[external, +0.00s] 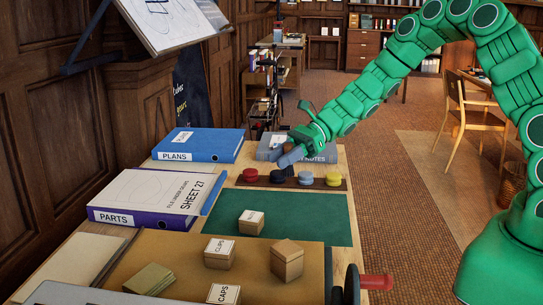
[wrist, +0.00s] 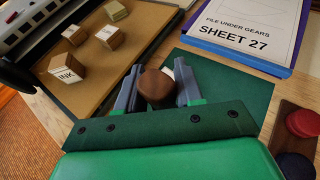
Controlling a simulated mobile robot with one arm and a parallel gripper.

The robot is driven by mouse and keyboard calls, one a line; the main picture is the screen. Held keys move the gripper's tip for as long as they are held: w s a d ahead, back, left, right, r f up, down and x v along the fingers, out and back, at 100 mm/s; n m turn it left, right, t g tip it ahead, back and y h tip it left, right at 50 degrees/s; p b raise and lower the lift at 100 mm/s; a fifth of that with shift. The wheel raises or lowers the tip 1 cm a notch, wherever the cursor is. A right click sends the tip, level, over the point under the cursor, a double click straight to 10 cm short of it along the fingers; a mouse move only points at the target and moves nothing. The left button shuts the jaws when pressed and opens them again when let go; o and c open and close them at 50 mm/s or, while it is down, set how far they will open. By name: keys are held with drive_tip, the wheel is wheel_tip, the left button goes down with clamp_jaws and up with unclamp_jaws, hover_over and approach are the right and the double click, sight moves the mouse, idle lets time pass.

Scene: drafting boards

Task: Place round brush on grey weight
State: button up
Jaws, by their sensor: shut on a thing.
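My gripper (external: 291,156) is above the far part of the table, over the row of round pucks. In the wrist view its two grey fingers (wrist: 160,90) are shut on a round brown thing (wrist: 158,88), which I take to be the round brush. It is held over the green mat (wrist: 222,82), and its lower part is hidden. I cannot make out a clearly grey weight. The row has a red puck (external: 250,174), a dark puck (external: 277,177), a blue puck (external: 305,178) and a yellow puck (external: 333,180).
A blue PLANS binder (external: 199,145), a PARTS binder (external: 150,195) and a grey NOTES binder (external: 268,152) lie on the table. A labelled box (external: 250,222) stands on the mat. Several boxes stand on the tan board (external: 180,255) in front. The mat's right part is clear.

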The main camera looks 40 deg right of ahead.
drive_tip(key=s+d+r+m+t, duration=0.1)
drive_tip(key=d+r+m+t, duration=0.25)
drive_tip(key=d, duration=1.65)
hover_over(301, 174)
drive_tip(key=shift+n+h, duration=0.35)
drive_tip(key=shift+h, duration=0.05)
drive_tip(key=shift+s+f, duration=0.2)
drive_tip(key=shift+f, duration=4.1)
drive_tip(key=shift+w+f, duration=0.25)
drive_tip(key=shift+f, duration=1.55)
drive_tip(key=shift+f, duration=0.15)
drive_tip(key=o, duration=1)
drive_tip(key=shift+o, duration=0.2)
